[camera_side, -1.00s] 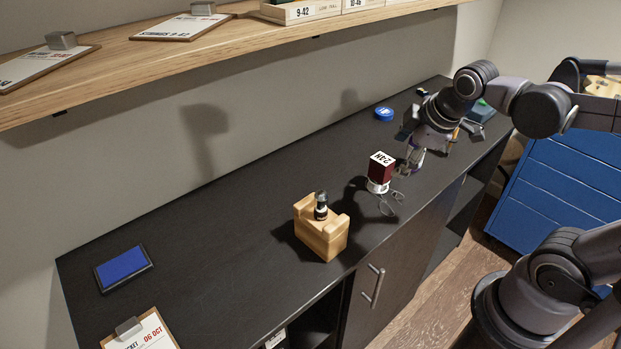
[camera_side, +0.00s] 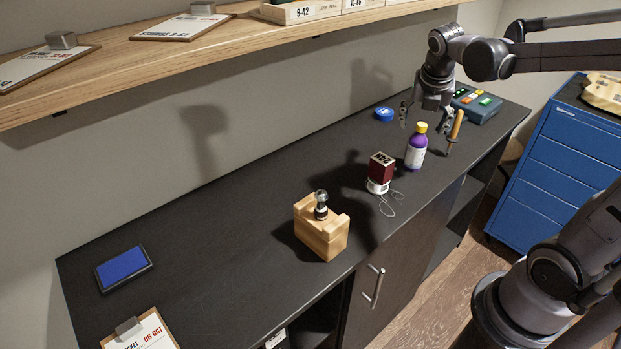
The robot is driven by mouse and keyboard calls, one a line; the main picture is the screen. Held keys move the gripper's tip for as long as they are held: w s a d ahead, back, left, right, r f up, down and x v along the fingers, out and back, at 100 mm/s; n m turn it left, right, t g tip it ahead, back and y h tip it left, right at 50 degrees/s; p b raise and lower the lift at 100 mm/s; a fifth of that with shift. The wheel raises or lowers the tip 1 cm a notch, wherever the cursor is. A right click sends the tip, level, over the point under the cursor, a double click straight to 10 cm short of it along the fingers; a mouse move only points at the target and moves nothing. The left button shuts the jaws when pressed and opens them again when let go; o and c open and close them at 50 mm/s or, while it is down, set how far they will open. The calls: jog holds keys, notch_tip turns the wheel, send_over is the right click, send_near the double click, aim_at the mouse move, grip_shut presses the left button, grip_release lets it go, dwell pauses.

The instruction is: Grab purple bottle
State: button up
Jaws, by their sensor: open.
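The purple bottle (camera_side: 415,151) stands upright on the black counter (camera_side: 225,235), toward its right part. It has a yellow cap and a pale label. My gripper (camera_side: 426,122) is above the counter with its fingers spread apart and pointing down. In the picture the fingers lie on either side of the bottle's cap, at about its height or above. I cannot tell how far they are from the bottle in depth. Nothing shows held between them.
A dark red block with a white base (camera_side: 380,172) stands just left of the bottle. A wooden-handled tool (camera_side: 455,128) is close on the right. A blue round tin (camera_side: 384,114) and a device with coloured buttons (camera_side: 476,103) are behind. A wooden block (camera_side: 321,232) stands nearer the front.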

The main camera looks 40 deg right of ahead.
aim_at(420, 135)
jog(key=x, duration=0.5)
jog(key=shift+w+d, duration=0.1)
jog(key=d+f, duration=0.1)
jog(key=w+d+f, duration=0.1)
jog(key=f, duration=0.1)
jog(key=shift+d+f, duration=0.2)
jog(key=shift+w+d+f, duration=0.15)
jog(key=shift+f, duration=0.45)
jog(key=c, duration=1.4)
